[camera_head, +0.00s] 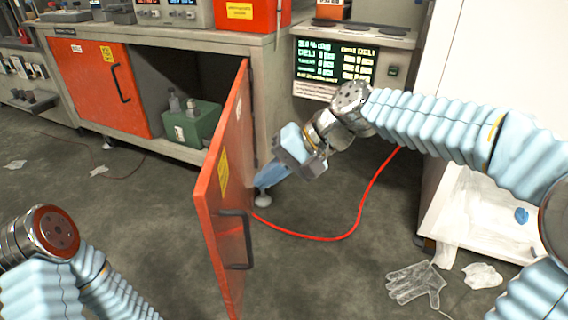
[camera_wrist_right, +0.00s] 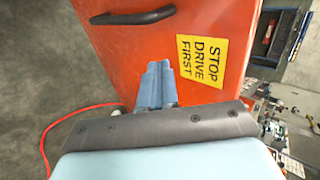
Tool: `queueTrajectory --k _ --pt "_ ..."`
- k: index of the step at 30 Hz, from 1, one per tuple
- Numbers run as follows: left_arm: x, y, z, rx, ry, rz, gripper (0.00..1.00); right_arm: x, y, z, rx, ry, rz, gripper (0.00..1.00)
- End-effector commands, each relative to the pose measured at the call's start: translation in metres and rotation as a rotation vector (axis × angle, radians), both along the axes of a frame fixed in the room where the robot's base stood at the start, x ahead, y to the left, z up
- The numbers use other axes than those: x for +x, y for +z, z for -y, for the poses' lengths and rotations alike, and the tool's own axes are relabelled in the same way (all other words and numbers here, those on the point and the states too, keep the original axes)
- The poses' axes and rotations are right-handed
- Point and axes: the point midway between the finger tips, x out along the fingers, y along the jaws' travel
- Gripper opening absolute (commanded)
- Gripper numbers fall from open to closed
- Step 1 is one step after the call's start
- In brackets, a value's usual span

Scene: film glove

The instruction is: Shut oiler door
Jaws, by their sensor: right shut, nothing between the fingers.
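The orange cabinet door (camera_head: 237,150) with a yellow label stands swung out from the bench in the head view. Its dark bar handle (camera_head: 234,240) is near the free edge. My right gripper (camera_head: 266,176) is shut and empty, on the label and handle side of the door, close to its hinged part. In the right wrist view, the shut fingers (camera_wrist_right: 157,84) point at the orange door face (camera_wrist_right: 130,55), beside the "STOP DRIVE FIRST" label (camera_wrist_right: 202,60). Whether they touch it I cannot tell. My left gripper is out of view; only left arm parts show.
The open bay holds a green box (camera_head: 193,124) with grey bottles. Another orange door (camera_head: 92,85) at left is shut. A red hose (camera_head: 345,236) crosses the floor right of the open door. A clear glove (camera_head: 416,284) lies at lower right, near a white cabinet.

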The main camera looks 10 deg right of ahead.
Motion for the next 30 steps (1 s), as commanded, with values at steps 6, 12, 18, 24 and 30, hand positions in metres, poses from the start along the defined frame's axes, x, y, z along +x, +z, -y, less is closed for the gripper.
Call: queueTrajectory --k 6,12,18,24,30 --pt "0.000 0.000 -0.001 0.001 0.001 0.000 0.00 0.006 -0.015 -0.034 0.000 0.004 -0.001 0.00" --pt "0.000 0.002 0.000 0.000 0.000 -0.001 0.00 0.010 -0.015 -0.053 0.000 0.002 0.001 0.00" --pt "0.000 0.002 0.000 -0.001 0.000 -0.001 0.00 0.011 -0.016 -0.056 0.000 -0.001 0.000 0.00" --pt "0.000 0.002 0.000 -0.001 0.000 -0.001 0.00 0.011 -0.016 -0.056 0.000 -0.001 0.001 0.00" --pt "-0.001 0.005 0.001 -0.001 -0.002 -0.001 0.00 0.010 -0.015 -0.060 -0.001 -0.016 0.000 0.00"
